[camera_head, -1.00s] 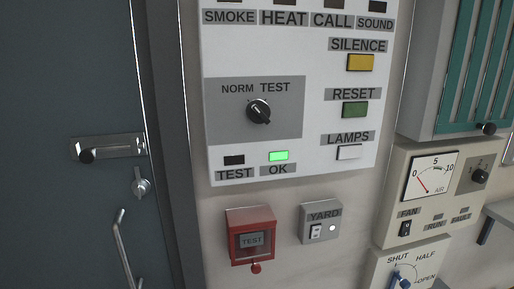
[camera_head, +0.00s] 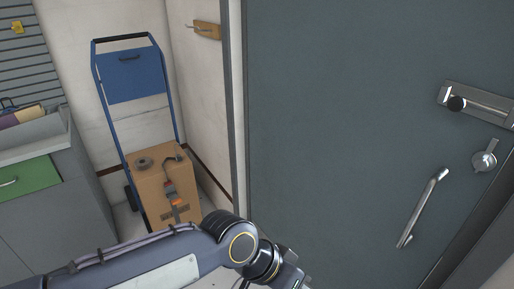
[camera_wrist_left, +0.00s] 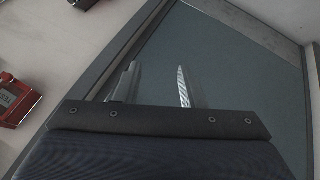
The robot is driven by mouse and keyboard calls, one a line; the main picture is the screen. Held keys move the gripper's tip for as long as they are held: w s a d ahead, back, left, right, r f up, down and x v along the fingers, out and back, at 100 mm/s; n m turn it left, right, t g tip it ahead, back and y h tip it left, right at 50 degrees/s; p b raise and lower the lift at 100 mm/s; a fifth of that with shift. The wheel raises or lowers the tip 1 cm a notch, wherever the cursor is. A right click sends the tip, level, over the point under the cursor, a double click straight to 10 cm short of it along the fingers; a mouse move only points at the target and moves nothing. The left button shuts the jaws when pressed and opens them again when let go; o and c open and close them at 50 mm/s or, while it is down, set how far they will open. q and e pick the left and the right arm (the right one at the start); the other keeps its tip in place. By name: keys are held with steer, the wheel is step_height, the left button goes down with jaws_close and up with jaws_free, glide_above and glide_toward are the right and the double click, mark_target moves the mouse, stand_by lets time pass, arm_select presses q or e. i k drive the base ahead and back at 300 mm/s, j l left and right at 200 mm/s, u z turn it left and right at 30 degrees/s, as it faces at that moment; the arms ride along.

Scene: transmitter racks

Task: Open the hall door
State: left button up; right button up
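The hall door (camera_head: 340,120) is a dark grey-green panel that appears shut in its frame. My right gripper is not in view.
A blue hand truck (camera_head: 135,85) with a cardboard box (camera_head: 165,185) stands left of the door. A grey cabinet with a green drawer (camera_head: 25,188) is at far left. A wall hook (camera_head: 207,29) is beside the door frame. A red test box (camera_wrist_left: 12,102) shows in the left wrist view.

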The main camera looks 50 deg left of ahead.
mark_target(361, 167)
steer(key=u, duration=1.3)
steer(key=z, duration=0.35)
steer(key=i, duration=0.05)
